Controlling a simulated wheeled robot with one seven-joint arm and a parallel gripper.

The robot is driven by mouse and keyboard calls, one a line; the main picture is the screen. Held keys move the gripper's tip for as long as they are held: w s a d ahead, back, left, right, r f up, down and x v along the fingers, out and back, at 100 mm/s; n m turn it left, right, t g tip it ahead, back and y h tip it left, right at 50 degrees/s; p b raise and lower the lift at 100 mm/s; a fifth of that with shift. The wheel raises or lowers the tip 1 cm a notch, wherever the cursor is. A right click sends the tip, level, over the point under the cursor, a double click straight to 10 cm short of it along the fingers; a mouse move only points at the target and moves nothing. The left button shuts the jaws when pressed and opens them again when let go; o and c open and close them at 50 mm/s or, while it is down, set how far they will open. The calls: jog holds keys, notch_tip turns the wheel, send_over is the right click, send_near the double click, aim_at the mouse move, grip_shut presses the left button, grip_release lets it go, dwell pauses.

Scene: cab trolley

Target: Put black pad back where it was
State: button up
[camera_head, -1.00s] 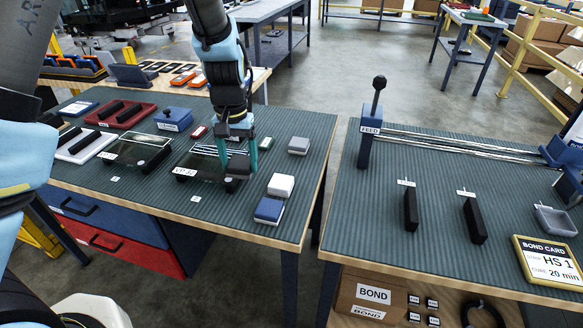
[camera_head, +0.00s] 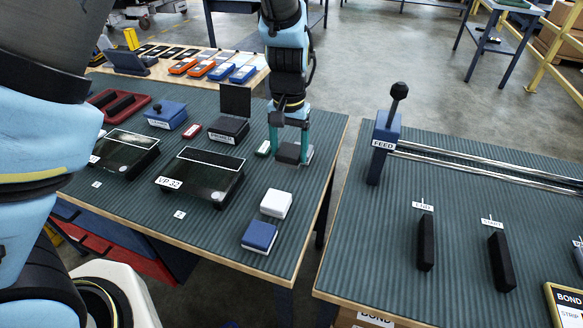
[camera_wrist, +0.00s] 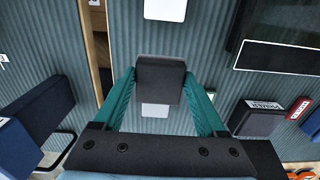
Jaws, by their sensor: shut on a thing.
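My gripper (camera_head: 291,150) is shut on a dark pad (camera_head: 290,154), whose sides sit between the two teal fingers. In the wrist view the black pad (camera_wrist: 160,80) is squarely between the fingertips. A light grey piece (camera_wrist: 155,110) shows past the pad's edge, under or beside it. Whether the pad touches it or hovers above cannot be told. The pad is at the right rear of the left table, just right of a small green-edged block (camera_head: 263,148). The glass panel marked VP 32 (camera_head: 205,173) lies left and nearer.
An open-lidded primer box (camera_head: 228,130) stands to the left. A white block (camera_head: 276,203) and a blue block (camera_head: 259,237) sit nearer the front. The table's right edge (camera_head: 328,185) is close; a gap separates it from the table with the feed lever (camera_head: 386,140).

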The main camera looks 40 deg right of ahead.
aim_at(289, 181)
jog(key=shift+f+p, duration=0.7)
jog(key=shift+f, duration=2.7)
jog(key=shift+f, duration=0.15)
jog(key=o, duration=1.5)
jog(key=shift+o, duration=0.2)
notch_tip(289, 181, up, 12)
jog(key=b, duration=0.3)
jog(key=shift+r, duration=0.2)
